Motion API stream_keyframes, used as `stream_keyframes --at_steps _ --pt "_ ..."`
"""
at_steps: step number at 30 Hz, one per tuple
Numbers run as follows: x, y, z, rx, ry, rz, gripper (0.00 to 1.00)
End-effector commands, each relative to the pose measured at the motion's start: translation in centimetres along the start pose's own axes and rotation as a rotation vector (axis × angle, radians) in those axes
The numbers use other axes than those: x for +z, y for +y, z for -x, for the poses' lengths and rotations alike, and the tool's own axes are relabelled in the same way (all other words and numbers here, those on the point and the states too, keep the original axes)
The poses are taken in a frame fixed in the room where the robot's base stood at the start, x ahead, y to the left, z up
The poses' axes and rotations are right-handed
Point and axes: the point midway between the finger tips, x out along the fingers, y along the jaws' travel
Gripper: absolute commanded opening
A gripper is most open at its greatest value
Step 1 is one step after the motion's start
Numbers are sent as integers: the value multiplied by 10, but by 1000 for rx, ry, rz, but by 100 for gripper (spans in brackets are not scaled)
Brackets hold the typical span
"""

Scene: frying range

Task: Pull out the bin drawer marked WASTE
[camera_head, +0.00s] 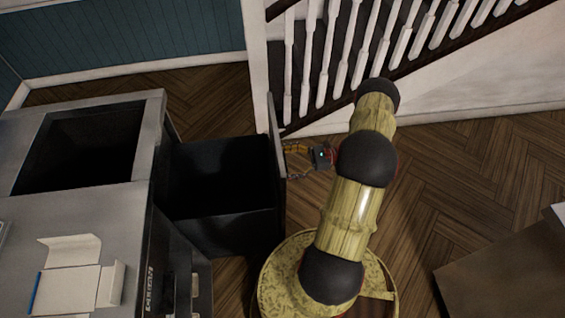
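The drawer (222,231) is a dark, deep bin. It stands well out from the side of the steel counter (146,140), and its inside looks empty. Its thin front panel (275,130) is seen nearly edge-on. The panel's outer face and any WASTE marking are turned away from view. My gripper (288,161) is at the outer side of this panel, with its fingers pointing left towards it. The fingers show a gap between them near the wrist. Their tips meet the panel's edge in the picture, and any handle between them is hidden.
The counter top has a dark square opening (80,148) and an opened white carton (72,285). A white-balustered staircase (345,45) stands behind. A brown box or table (505,268) is at the lower right. Wooden floor (455,180) lies clear right of my arm.

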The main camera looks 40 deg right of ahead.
Motion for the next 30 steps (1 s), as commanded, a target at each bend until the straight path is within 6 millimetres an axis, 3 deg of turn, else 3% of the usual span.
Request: stream_keyframes --at_steps 2,3,11,23,30 --pt "0 0 0 0 0 0 37" --pt "0 0 0 0 0 0 85" --pt "0 0 0 0 0 0 100" --pt "0 0 2 -1 0 0 100" --pt "-1 -1 36 -4 1 1 100"
